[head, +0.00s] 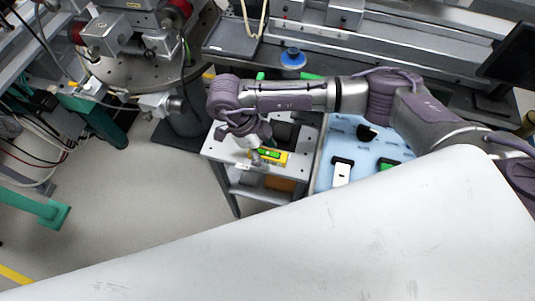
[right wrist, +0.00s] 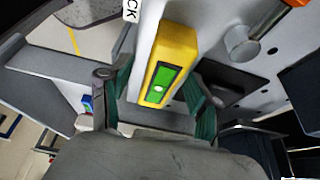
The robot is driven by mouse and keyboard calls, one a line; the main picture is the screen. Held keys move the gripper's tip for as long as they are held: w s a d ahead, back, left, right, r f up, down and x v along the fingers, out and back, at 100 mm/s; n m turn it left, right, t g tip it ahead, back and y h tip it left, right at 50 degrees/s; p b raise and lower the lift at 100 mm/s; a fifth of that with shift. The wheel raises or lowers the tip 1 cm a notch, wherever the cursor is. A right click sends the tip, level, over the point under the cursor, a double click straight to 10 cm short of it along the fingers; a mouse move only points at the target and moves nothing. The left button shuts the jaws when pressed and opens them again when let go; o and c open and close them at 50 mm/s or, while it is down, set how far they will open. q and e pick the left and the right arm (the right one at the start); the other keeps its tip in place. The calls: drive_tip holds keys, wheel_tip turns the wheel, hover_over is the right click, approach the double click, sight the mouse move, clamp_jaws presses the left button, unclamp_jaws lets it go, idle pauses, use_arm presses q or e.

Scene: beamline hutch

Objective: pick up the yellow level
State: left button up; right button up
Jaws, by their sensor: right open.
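The yellow level (head: 268,156), with a green window, lies on the top of a small grey cart (head: 222,147). In the right wrist view, the level (right wrist: 178,48) is large and runs lengthwise up the picture, with its near end between the two teal fingers. My right gripper (right wrist: 160,78) is open, one finger on each side of the level and not visibly closed on it. In the head view, my right gripper (head: 257,155) is over the level's left part and partly covers it. My left gripper is not in view.
A blue mat (head: 323,175) with black, white and green items lies to the right of the cart. A blue round-topped object (head: 293,57) stands behind my right arm. Metal rails and stage hardware fill the back. Open floor (head: 150,210) lies left of the cart.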

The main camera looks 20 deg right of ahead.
drive_tip(key=shift+c, duration=0.3)
clamp_jaws()
